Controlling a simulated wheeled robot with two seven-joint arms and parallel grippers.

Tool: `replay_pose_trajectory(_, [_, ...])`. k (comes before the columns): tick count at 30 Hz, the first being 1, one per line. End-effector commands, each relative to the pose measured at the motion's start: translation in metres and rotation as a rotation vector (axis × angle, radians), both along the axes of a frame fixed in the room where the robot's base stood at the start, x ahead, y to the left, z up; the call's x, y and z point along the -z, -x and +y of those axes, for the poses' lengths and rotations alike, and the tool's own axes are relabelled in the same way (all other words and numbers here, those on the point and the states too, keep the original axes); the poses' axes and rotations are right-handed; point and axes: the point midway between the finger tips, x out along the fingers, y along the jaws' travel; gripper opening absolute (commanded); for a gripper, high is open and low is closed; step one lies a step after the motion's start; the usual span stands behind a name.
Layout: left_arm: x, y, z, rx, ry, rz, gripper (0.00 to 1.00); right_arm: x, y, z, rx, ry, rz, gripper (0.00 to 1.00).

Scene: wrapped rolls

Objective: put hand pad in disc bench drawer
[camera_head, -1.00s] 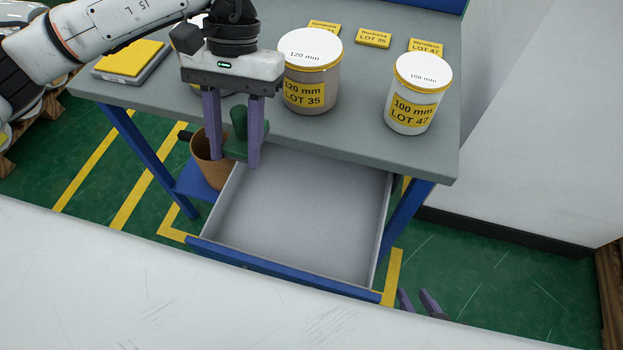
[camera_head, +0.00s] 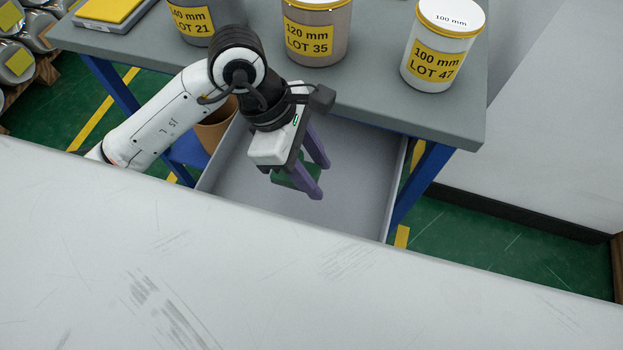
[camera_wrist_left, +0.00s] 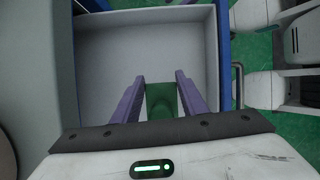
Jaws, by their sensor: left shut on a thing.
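The green hand pad (camera_head: 294,177) is between the fingers of my left gripper (camera_head: 318,178). My left gripper is shut on it and holds it over the open drawer (camera_head: 352,187). The hand pad also shows in the left wrist view (camera_wrist_left: 161,99), between the purple fingers (camera_wrist_left: 155,92), with the drawer's bare grey floor (camera_wrist_left: 150,50) beyond it. The drawer is pulled out from under the grey bench top (camera_head: 400,110) and looks empty where it shows. In the head view its front is hidden behind a white surface. My right gripper is not in view.
Tubs labelled 140 mm (camera_head: 205,22), 120 mm (camera_head: 318,35) and 100 mm (camera_head: 442,48) stand on the bench. A yellow-topped pad (camera_head: 112,10) lies at the bench's left. A brown bin (camera_head: 216,127) stands left of the drawer. A white surface (camera_head: 300,270) fills the foreground.

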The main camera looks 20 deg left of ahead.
Motion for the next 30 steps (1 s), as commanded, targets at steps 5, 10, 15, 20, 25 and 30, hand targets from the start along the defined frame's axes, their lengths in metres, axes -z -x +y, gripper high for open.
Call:
replay_pose_trajectory(5, [0.033,0.001,0.000,0.001,0.000,0.004,0.14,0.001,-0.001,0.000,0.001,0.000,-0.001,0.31])
replay_pose_trajectory(10, [0.045,0.000,0.000,0.002,0.000,0.002,0.14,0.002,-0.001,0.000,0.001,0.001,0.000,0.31])
replay_pose_trajectory(15, [0.068,0.001,0.000,0.003,0.000,0.004,0.14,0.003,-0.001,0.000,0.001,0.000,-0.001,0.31])
replay_pose_trajectory(20, [0.079,0.000,0.000,0.004,-0.001,0.000,0.14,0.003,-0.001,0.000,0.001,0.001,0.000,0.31])
replay_pose_trajectory(25, [0.079,0.000,0.000,0.005,-0.001,0.000,0.14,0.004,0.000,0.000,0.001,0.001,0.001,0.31])
replay_pose_trajectory(30, [0.081,0.000,0.000,0.005,-0.001,0.000,0.49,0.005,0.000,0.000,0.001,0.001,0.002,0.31])
